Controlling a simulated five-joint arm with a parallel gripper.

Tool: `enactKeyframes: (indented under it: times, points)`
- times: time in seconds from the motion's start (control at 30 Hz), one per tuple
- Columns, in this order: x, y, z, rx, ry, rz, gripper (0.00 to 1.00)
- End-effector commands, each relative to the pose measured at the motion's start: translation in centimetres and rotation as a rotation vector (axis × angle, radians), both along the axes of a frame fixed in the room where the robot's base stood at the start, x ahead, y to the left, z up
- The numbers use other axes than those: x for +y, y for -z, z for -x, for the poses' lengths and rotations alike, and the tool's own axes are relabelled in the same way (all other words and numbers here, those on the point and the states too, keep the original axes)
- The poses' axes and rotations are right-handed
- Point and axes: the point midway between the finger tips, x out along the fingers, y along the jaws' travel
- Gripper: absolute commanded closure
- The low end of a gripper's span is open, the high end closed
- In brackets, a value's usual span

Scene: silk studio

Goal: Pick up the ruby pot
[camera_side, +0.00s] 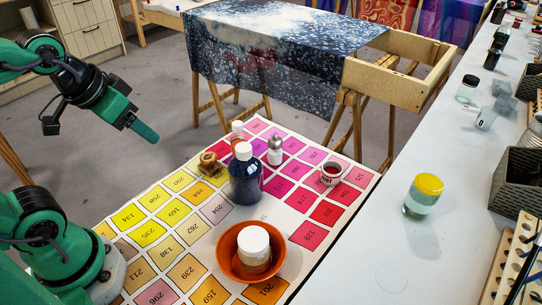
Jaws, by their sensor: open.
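A small white pot (331,173) with dark red contents and dark lettering stands upright at the right of the colour chart; it best fits the ruby pot. My gripper (147,133) is at the upper left, raised over the floor side of the chart. Its green finger points down and right. It is open, with nothing seen in it, and well apart from the pot. The gap between its fingers is hard to see from this side.
A dark blue bottle (245,178), an orange bottle (237,138), a silver-topped shaker (275,151) and a small brown item (208,162) stand between gripper and pot. An orange bowl (225,258) holds a white-lidded jar (254,245). A yellow-lidded jar (422,196) stands on the white table.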

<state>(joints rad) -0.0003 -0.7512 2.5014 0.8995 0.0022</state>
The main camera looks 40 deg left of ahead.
Motion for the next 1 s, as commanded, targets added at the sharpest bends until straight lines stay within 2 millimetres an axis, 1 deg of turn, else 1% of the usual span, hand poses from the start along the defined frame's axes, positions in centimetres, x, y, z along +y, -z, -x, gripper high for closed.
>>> enactKeyframes:
  times: [0.47,0.5,0.53,0.57,0.87,1.0]
  points:
    - [-0.01,-0.03,-0.03,0.0,-0.002,0.001,0.38]
    - [-0.01,-0.03,-0.03,0.0,-0.002,0.001,0.34]
    - [-0.01,-0.03,-0.03,0.0,-0.002,0.001,0.28]
    - [-0.01,-0.03,-0.03,0.0,-0.002,0.001,0.25]
    - [-0.02,-0.08,-0.09,0.001,-0.002,0.001,0.25]
    - [-0.14,-0.42,-0.6,0.007,0.002,0.002,0.25]
